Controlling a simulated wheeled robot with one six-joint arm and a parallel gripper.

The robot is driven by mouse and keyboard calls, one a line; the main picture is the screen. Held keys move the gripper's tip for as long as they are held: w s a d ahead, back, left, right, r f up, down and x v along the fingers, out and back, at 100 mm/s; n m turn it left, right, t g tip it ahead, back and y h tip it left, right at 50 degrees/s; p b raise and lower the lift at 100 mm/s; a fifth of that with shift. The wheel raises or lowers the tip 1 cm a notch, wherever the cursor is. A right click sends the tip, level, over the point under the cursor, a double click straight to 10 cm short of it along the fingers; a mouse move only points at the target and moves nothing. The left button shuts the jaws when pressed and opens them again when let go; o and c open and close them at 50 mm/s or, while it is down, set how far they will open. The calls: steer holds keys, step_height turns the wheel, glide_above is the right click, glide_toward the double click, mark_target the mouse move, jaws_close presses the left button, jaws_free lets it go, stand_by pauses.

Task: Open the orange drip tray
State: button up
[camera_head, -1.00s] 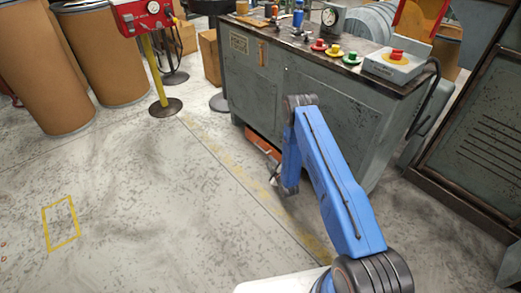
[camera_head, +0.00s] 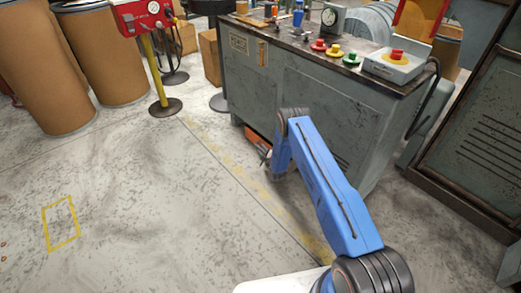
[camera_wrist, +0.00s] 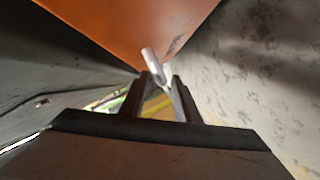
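The orange drip tray (camera_head: 255,138) sits low at the foot of the grey machine cabinet (camera_head: 305,105), partly hidden behind my arm. It looks shut or nearly so; I cannot tell exactly. In the wrist view the orange face of the tray (camera_wrist: 140,25) fills the top. A pale grey bar handle (camera_wrist: 152,62) stands out from it. My gripper (camera_wrist: 160,82) is open, with a gap between its fingers. The near end of the handle lies at or between the fingertips; contact is not clear. In the head view my gripper (camera_head: 266,156) is small beside the tray.
The cabinet top carries colored buttons (camera_head: 335,51) and a box with a red button (camera_head: 396,60). A yellow post (camera_head: 154,75) with a round base and brown drums (camera_head: 40,70) stand at left. The floor (camera_head: 150,210) in front of the cabinet is clear.

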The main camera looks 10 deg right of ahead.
steer(key=shift+x, duration=1.15)
steer(key=shift+c, duration=0.6)
jaws_close()
steer(key=shift+a, duration=0.1)
steer(key=s+a, duration=0.3)
steer(key=a, duration=0.3)
steer(key=s+a, duration=0.4)
steer(key=a, duration=0.2)
steer(key=s+a, duration=0.4)
steer(key=a, duration=0.2)
steer(key=shift+a, duration=0.3)
steer(key=shift+o, duration=0.6)
jaws_free()
